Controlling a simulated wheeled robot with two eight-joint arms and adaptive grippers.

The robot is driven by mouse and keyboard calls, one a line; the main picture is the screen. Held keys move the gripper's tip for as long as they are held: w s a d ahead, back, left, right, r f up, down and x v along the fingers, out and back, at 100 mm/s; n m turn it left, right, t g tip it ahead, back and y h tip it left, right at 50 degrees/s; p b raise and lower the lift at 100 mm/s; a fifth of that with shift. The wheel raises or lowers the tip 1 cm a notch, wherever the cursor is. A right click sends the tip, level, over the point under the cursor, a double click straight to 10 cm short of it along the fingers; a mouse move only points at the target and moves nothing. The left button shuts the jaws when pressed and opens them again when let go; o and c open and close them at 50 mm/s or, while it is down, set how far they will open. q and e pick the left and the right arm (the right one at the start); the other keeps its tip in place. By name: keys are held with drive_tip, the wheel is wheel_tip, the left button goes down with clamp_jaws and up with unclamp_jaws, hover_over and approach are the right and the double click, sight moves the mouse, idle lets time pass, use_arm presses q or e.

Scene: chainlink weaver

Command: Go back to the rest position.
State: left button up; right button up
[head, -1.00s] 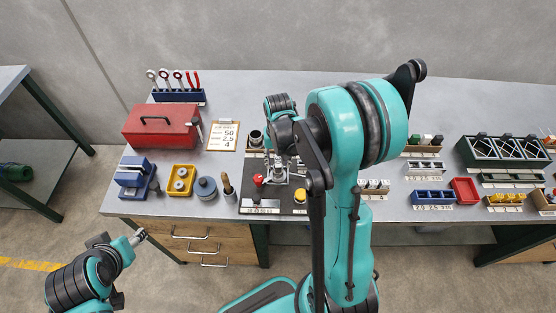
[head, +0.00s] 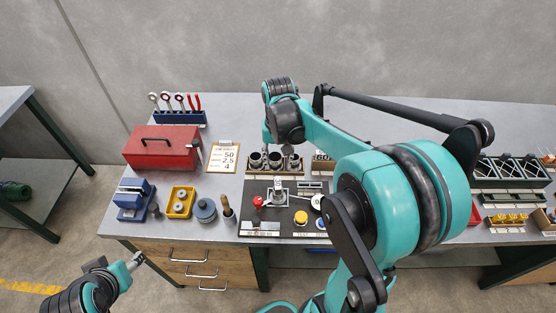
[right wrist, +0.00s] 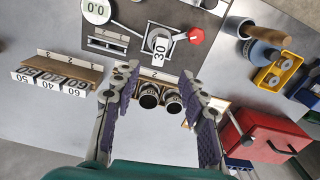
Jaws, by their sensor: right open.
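My right gripper (head: 281,152) is above the wooden holder (head: 250,170) with dark round cups at the back of the black machine plate (head: 247,222). In the right wrist view its fingers (right wrist: 161,82) are spread wide, with nothing between them. Two of the cups (right wrist: 150,97) show below and between the fingers. The right arm reaches across the bench from the right and hides part of it. My left gripper (head: 137,260) is low at the left, in front of the bench and clear of it; its jaws are too small to read.
On the plate are a red knob (head: 258,201) and a yellow button (head: 301,217). To the left stand a red toolbox (head: 160,150), a clipboard (head: 223,158), a yellow bin (head: 180,202) and a blue block fixture (head: 133,198). Trays and green racks (head: 508,170) fill the right side.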

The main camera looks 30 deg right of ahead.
drive_tip(key=shift+a, duration=0.1)
idle(0.3)
drive_tip(key=s+a+f+n+t+b, duration=0.4)
drive_tip(key=s+a+t+b, duration=0.3)
drive_tip(key=s+a, duration=0.3)
drive_tip(key=shift+s+a+f+n+b, duration=0.3)
drive_tip(key=shift+s+n, duration=0.2)
drive_tip(key=shift+n, duration=0.1)
